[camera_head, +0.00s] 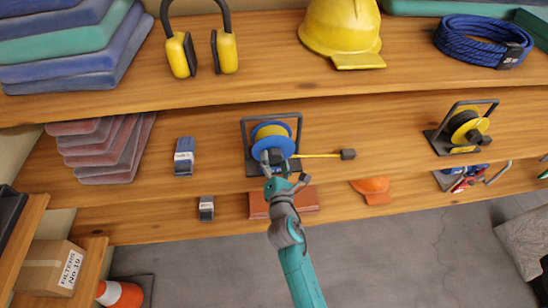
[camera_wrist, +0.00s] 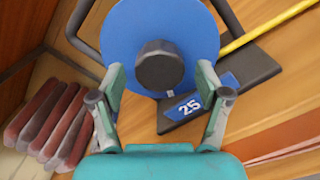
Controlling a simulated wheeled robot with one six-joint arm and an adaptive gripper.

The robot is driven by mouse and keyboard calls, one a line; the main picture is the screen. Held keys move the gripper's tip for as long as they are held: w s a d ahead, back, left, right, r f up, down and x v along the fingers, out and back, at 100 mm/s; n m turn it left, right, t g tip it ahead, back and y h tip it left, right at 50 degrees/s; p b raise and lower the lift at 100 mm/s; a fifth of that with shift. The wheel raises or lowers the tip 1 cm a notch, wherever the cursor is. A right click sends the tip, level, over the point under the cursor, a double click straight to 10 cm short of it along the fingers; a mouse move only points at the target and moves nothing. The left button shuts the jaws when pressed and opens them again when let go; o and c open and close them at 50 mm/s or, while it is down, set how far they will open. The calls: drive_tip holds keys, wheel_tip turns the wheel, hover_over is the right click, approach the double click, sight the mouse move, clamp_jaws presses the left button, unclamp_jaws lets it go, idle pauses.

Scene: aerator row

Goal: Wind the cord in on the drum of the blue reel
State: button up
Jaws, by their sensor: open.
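The blue reel (camera_head: 271,141) stands in a dark frame on the middle shelf, with yellow cord wound on its drum. A length of yellow cord (camera_head: 318,156) runs out to the right along the shelf and ends in a dark plug (camera_head: 348,155). In the wrist view the reel's blue disc (camera_wrist: 125,35) faces me, with a dark round knob (camera_wrist: 160,66) on it. My gripper (camera_head: 276,171) is in front of the reel. In the wrist view my open gripper (camera_wrist: 160,82) has one finger on each side of the knob; I cannot tell whether they touch the disc.
A second reel with a yellow and black drum (camera_head: 466,128) stands to the right on the same shelf. Folded red cloths (camera_head: 105,148) and a small blue-grey item (camera_head: 184,157) are at left. A yellow helmet (camera_head: 342,30) and earmuffs (camera_head: 228,50) sit on the shelf above.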

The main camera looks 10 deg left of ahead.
drive_tip(key=shift+x, duration=0.8)
drive_tip(key=shift+c, duration=0.3)
drive_tip(key=c, duration=1.1)
